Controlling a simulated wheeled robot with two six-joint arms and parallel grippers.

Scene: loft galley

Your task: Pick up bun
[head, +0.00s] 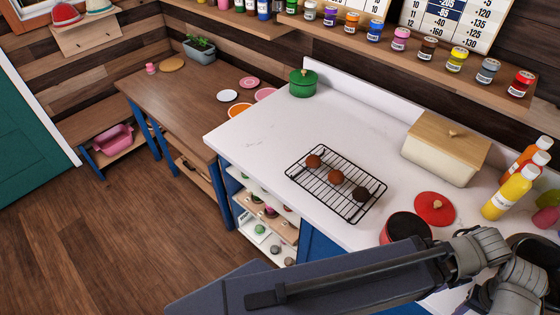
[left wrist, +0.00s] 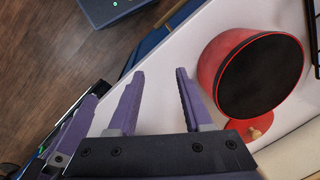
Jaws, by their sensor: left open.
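Three round bun-like pieces lie in a row on a black wire rack (head: 300,177) on the white counter. The far one is a brown bun (head: 313,161), the middle one is a reddish-brown bun (head: 336,177), and the near one is a very dark, almost black piece (head: 361,194). In the left wrist view my left gripper (left wrist: 160,74) is open, with nothing between its purple fingers. It is near the counter's front edge, beside a red pot (left wrist: 216,62), away from the buns. My right gripper is not in view.
The red pot (head: 384,234) with a dark top and a red lid (head: 435,206) stand near the rack. A cream bread box (head: 437,163), sauce bottles (head: 513,191) and a green pot (head: 303,84) are on the counter. The counter left of the rack (head: 255,135) is clear.

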